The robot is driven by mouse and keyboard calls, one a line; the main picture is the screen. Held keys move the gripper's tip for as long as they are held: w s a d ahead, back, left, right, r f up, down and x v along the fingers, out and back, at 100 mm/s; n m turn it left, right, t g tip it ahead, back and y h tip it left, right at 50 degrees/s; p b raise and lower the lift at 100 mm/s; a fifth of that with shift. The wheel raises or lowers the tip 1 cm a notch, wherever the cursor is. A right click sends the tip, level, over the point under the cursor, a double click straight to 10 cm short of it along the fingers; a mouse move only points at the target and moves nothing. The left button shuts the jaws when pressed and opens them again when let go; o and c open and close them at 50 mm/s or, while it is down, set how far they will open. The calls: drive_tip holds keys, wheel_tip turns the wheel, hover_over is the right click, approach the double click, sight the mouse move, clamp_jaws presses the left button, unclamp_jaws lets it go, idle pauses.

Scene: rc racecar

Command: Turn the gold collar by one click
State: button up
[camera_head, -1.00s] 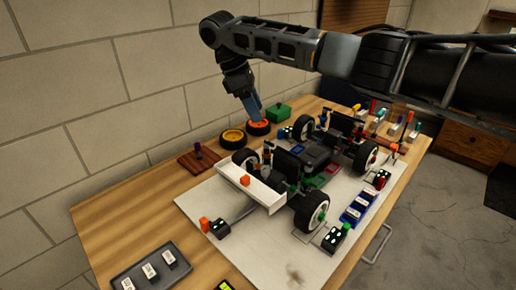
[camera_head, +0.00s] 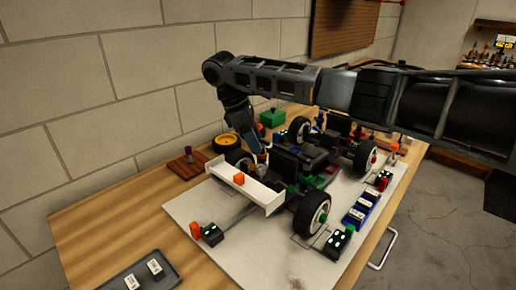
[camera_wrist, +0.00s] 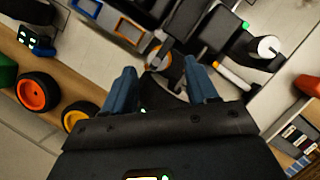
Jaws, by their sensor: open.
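The race car (camera_head: 300,165) sits on a pale board (camera_head: 190,210), its white rear wing (camera_head: 262,197) towards the camera. A small gold-orange ring, which looks like the gold collar (camera_wrist: 154,60), shows just beyond my fingertips in the wrist view, on the dark part of the car. My gripper (camera_wrist: 162,72) is open, with a blue finger on each side of that spot and nothing visible held. In the head view my gripper (camera_head: 258,150) points down behind the rear wing. I cannot tell whether the fingers touch the collar, and the car's parts hide much of it.
A yellow-rimmed wheel (camera_head: 227,142) and a green box (camera_head: 272,117) stand behind the car. An orange-rimmed wheel (camera_wrist: 37,92) shows in the wrist view. A dark tray (camera_head: 143,277) is at front left. Lit black boxes (camera_head: 337,240) stand by the car.

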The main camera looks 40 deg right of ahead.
drive_tip(key=shift+x, duration=1.4)
drive_tip(key=shift+c, duration=0.3)
drive_tip(key=shift+a, duration=0.1)
drive_tip(key=c, duration=0.8)
drive_tip(key=shift+r+m+p, duration=0.2)
drive_tip(key=shift+m+p, duration=0.1)
drive_tip(key=shift+p, duration=0.35)
drive_tip(key=shift+w+m+g+y+p, duration=0.1)
drive_tip(key=shift+m+g+y+p, duration=0.25)
drive_tip(key=shift+m+p, duration=0.65)
drive_tip(key=shift+f+m+y+p, duration=0.2)
drive_tip(key=shift+m+y+p, duration=0.25)
drive_tip(key=shift+m+p, duration=0.5)
drive_tip(key=o, duration=0.9)
drive_tip(key=shift+d, duration=0.2)
drive_tip(key=shift+c, duration=0.2)
drive_tip(key=shift+w, duration=0.1)
